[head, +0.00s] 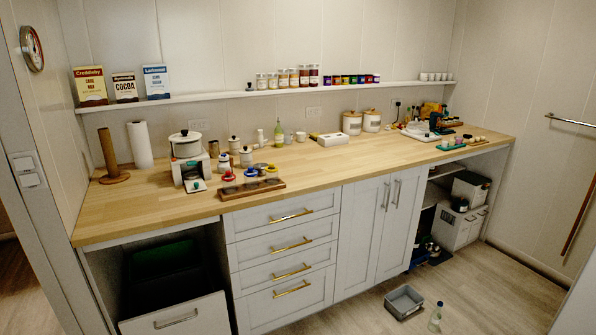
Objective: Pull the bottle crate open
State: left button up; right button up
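Under the counter's right side, an open bay holds a low dark blue crate (421,256) near the floor, with dark bottles in and around it. It looks like the bottle crate, but it is small and shadowed. Part of it is hidden behind the white cabinet doors (372,230). How far it is pulled out I cannot tell. Neither of my grippers shows in the head view.
A grey bin (404,302) and a clear bottle (436,316) stand on the floor in front of the cabinets. White boxes (459,228) sit at the bay's right. The wooden counter (330,166) carries many small items. The floor at right is clear.

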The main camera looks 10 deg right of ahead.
aim_at(419, 256)
jog(key=i+l, duration=0.25)
jog(key=l, duration=0.15)
jog(key=i+l, duration=0.25)
jog(key=l, duration=0.15)
jog(key=i+l, duration=0.25)
jog(key=l, duration=0.15)
jog(key=i+l, duration=0.25)
jog(key=l, duration=0.15)
jog(key=i+l, duration=0.2)
jog(key=l, duration=0.2)
jog(key=i+l+u, duration=0.1)
jog(key=i+l, duration=0.15)
jog(key=l, duration=0.15)
